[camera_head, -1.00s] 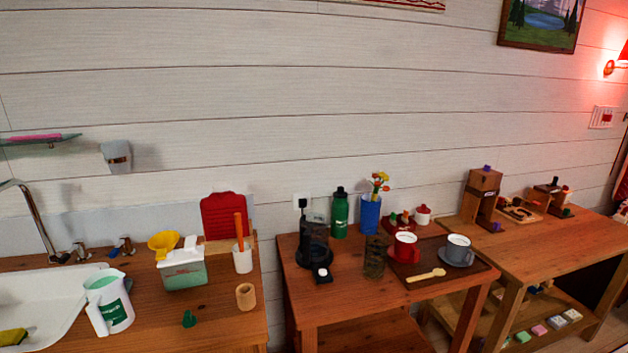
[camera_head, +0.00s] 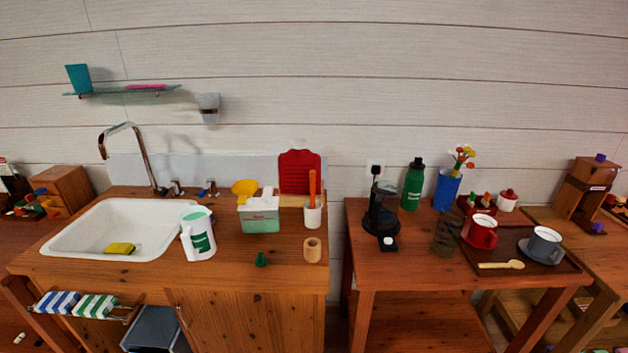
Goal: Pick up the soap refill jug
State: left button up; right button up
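The soap refill jug (camera_head: 199,235) is most likely the white jug with a green label and pale green content. It stands upright on the wooden sink counter, just right of the white sink (camera_head: 80,228), its handle toward the left. A white and green box-shaped container (camera_head: 259,217) with a white top stands to its right, with a yellow funnel (camera_head: 245,189) behind it. A small green cap-like piece (camera_head: 261,260) lies on the counter in front. Neither of my grippers is in view.
A wooden cup (camera_head: 312,250) and a white holder (camera_head: 313,215) with an orange stick stand farther right on the counter. The faucet (camera_head: 138,155) rises behind the sink. A second table (camera_head: 415,262) carries a green bottle (camera_head: 412,184) and cups. The counter's front edge is clear.

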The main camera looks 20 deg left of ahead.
aim_at(198, 237)
jog(key=u, duration=1.5)
